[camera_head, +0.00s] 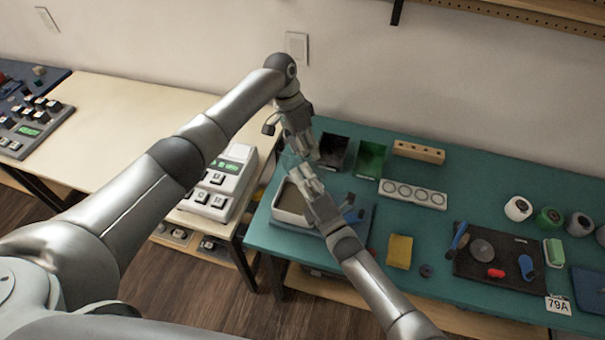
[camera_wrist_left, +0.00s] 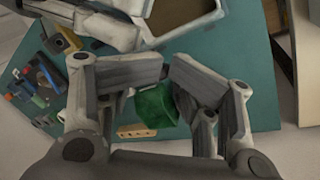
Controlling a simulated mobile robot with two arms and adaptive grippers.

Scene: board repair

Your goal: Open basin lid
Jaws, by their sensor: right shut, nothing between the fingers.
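The basin (camera_head: 289,219) is a light-rimmed box with a brownish-grey middle, near the left end of the teal workbench. Its rim also shows at the top of the left wrist view (camera_wrist_left: 207,22). I cannot tell whether the brownish surface is the lid or the basin's inside. My right gripper (camera_head: 303,176) is shut and empty, over the basin's right side and partly hiding it. My left gripper (camera_head: 303,152) is just behind the basin, close to the right gripper. Its fingertips (camera_wrist_left: 167,62) look close together with nothing visible held, but its opening is unclear.
A black bin (camera_head: 333,151) and a green bin (camera_head: 371,158) stand behind the basin. A wooden block (camera_head: 419,151) and a white strip with round wells (camera_head: 413,194) are to the right.

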